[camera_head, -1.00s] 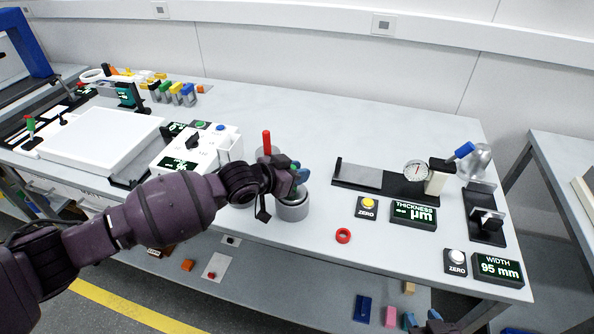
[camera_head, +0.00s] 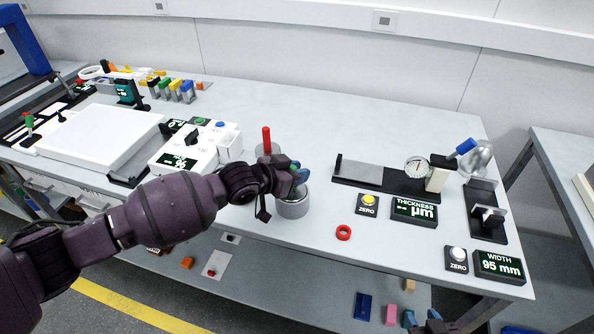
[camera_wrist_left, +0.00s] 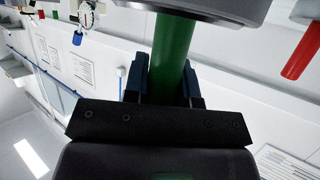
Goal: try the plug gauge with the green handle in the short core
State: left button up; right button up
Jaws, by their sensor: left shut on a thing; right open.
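My left gripper (camera_head: 298,178) is shut on the green handle (camera_wrist_left: 173,55) of the plug gauge, just above a short grey cylindrical core (camera_head: 293,207) near the table's front edge. The head view shows little of the handle behind the fingers. In the left wrist view a wide grey round part (camera_wrist_left: 215,8) sits at the handle's end. I cannot tell how far the gauge is inside the core. My right gripper (camera_head: 430,318) is open at the bottom edge, only partly in view.
A red-handled gauge (camera_head: 266,139) stands just behind my left gripper. A red ring (camera_head: 343,232) lies to the right of the core. A thickness gauge stand (camera_head: 385,180) and displays fill the right side. A white box (camera_head: 190,150) stands left. The table's back middle is clear.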

pick_arm(q)
jog(key=shift+f, duration=0.25)
pick_arm(e)
jog(key=shift+s+f, duration=0.15)
pick_arm(q)
jog(key=shift+f, duration=0.2)
pick_arm(e)
jog(key=shift+s+f, duration=0.3)
jog(key=shift+s, duration=0.05)
jog(key=shift+w+r, duration=0.25)
jog(key=shift+w, duration=0.25)
jog(key=shift+s+f, duration=0.1)
